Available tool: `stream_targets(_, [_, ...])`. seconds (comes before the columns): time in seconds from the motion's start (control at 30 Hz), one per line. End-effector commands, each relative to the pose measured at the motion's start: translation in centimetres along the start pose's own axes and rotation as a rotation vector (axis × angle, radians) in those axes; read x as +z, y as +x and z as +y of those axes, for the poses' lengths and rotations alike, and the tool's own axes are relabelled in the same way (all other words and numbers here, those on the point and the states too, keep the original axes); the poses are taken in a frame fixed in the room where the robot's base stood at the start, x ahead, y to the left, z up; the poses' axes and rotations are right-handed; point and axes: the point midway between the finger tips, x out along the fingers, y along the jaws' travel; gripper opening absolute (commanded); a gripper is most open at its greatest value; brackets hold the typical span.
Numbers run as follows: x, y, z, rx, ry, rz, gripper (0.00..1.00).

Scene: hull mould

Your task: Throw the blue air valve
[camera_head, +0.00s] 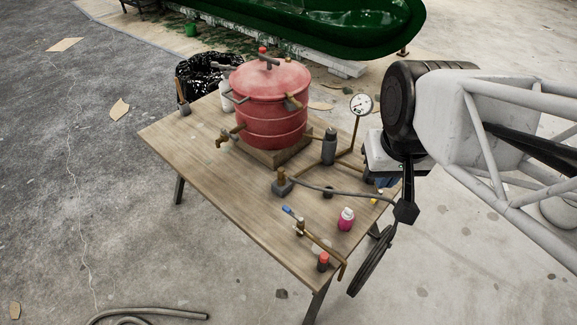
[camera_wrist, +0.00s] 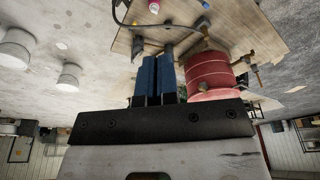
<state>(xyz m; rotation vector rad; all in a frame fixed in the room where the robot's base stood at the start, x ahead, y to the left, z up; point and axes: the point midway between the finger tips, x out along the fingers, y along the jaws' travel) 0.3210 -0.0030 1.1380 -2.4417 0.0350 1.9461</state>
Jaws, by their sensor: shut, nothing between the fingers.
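The blue air valve shows as a small blue lever handle (camera_head: 288,210) on a brass pipe at the front of the wooden table. The lever slants up and to the left from the pipe. In the wrist view a small blue spot (camera_wrist: 205,4) at the top edge looks like the same handle. My gripper (camera_wrist: 158,57) has two blue fingers side by side, shut and empty, apart from the valve. In the head view the gripper is mostly hidden by my arm at the table's right side, so its exact gap to the valve is unclear.
A red pot (camera_head: 272,105) with taps stands on the wooden table (camera_head: 185,140). A green hull mould (camera_head: 330,30) is behind. Open table shows left of the valve.

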Motion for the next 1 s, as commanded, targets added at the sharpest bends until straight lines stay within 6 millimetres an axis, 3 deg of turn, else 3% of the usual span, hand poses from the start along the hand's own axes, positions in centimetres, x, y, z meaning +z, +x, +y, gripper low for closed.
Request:
stream_targets(0.47, [-5.8,3.4,-1.3,-0.045,0.11,-0.092,0.0])
stream_targets(1.0, [-13.2,10.1,-3.3,-0.086,0.274,-0.221,0.0])
